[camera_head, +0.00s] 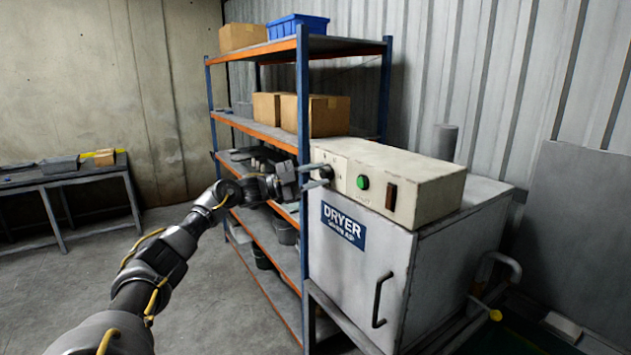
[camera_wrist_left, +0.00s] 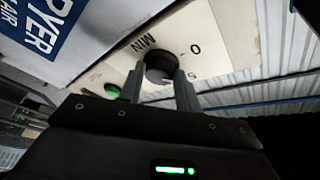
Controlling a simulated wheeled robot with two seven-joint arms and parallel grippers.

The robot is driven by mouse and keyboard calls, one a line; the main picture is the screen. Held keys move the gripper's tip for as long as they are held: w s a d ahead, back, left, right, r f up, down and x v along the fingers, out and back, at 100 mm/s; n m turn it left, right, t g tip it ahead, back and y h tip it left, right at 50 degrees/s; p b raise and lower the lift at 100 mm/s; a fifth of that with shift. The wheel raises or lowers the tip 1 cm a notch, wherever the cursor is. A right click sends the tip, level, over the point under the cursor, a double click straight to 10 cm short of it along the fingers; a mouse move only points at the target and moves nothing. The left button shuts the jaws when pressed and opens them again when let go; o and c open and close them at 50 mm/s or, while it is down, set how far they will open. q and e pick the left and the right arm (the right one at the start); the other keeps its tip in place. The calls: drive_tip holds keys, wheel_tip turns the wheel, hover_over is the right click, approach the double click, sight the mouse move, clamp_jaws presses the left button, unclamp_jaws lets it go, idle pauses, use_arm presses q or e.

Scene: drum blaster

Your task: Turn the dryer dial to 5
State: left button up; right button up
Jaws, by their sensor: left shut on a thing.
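The dryer (camera_head: 352,285) is a grey cabinet with a blue "DRYER" label and a cream control box (camera_head: 425,189) on top. My left gripper (camera_head: 318,178) reaches the left end of the box's front face. In the left wrist view its two fingers (camera_wrist_left: 160,88) are shut on the black round dial (camera_wrist_left: 160,67), one on each side. The panel (camera_wrist_left: 205,40) around the dial shows "MIN", a "0" and a partly visible "5". The fingers hide part of the dial, and I cannot tell its exact setting. My right gripper is not in view.
A green button (camera_head: 362,182) and a dark switch (camera_head: 391,196) sit right of the dial. A blue and orange shelf rack (camera_head: 303,110) with boxes stands close behind my left arm. A low table (camera_head: 70,180) stands far left. The floor at left is clear.

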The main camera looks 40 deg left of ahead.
use_arm(q)
drive_tip(key=shift+r+m+g+p, duration=0.15)
drive_tip(key=shift+m+g+p, duration=0.25)
drive_tip(key=shift+m, duration=0.45)
drive_tip(key=shift+r+m+g+p, duration=0.15)
drive_tip(key=shift+m+g+p, duration=0.2)
drive_tip(key=shift+m, duration=0.5)
drive_tip(key=o, duration=1)
drive_tip(key=shift+w+f, duration=0.1)
drive_tip(key=shift+w, duration=0.1)
drive_tip(key=shift+c, duration=0.2)
drive_tip(key=shift+s+a+f, duration=0.15)
drive_tip(key=shift+s+a, duration=0.1)
drive_tip(key=shift+s, duration=0.1)
drive_tip(key=r+b+v, duration=0.1)
drive_tip(key=b+v, duration=0.4)
drive_tip(key=v, duration=0.5)
drive_tip(key=shift+f, duration=0.3)
